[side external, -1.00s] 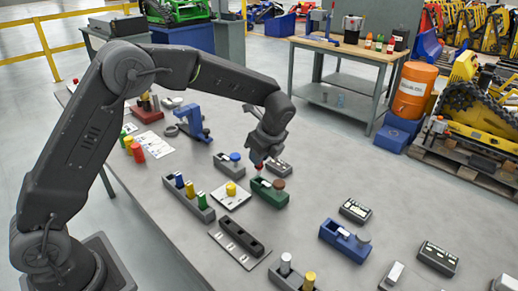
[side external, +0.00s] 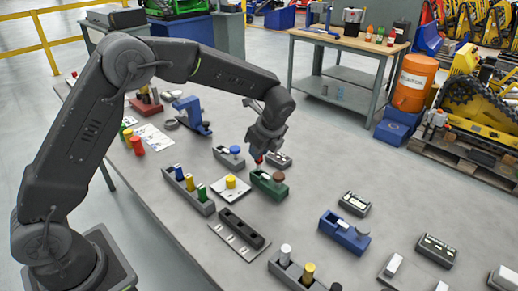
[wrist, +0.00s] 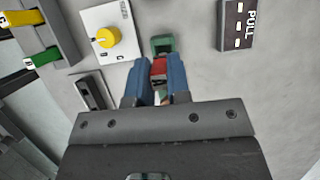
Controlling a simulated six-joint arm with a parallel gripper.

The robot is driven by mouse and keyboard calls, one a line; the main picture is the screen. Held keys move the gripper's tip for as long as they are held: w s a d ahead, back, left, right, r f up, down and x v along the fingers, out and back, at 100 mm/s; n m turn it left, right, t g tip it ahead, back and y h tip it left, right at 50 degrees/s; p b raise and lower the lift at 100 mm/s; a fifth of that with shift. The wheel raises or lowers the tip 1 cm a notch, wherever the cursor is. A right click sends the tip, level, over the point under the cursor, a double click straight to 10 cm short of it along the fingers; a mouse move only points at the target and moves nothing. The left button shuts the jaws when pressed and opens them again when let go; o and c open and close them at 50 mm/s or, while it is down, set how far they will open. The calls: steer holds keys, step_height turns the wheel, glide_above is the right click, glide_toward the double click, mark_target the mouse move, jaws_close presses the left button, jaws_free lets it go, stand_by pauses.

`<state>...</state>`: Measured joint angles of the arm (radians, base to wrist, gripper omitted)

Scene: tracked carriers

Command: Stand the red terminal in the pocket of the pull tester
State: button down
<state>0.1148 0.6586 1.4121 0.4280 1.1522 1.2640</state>
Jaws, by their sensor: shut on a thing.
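My gripper (wrist: 158,80) is shut on the red terminal (wrist: 158,68), which shows as a small red end between the blue fingers in the wrist view. The green fixture's end (wrist: 163,45) shows just beyond the fingertips in the wrist view. I cannot tell whether the terminal touches the fixture's pocket.
A white card with a yellow knob (side external: 232,187) lies left of the green fixture. A grey fixture with a blue knob (side external: 229,156) stands behind it. A rack of coloured terminals (side external: 188,190) and a dark slotted block (side external: 240,228) are nearby. A blue fixture (side external: 343,234) stands front right.

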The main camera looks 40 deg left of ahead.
steer(key=shift+f, duration=1.5)
stand_by(1.7)
steer(key=c, duration=0.5)
jaws_free()
steer(key=shift+r, duration=0.1)
stand_by(0.5)
steer(key=shift+r, duration=3.45)
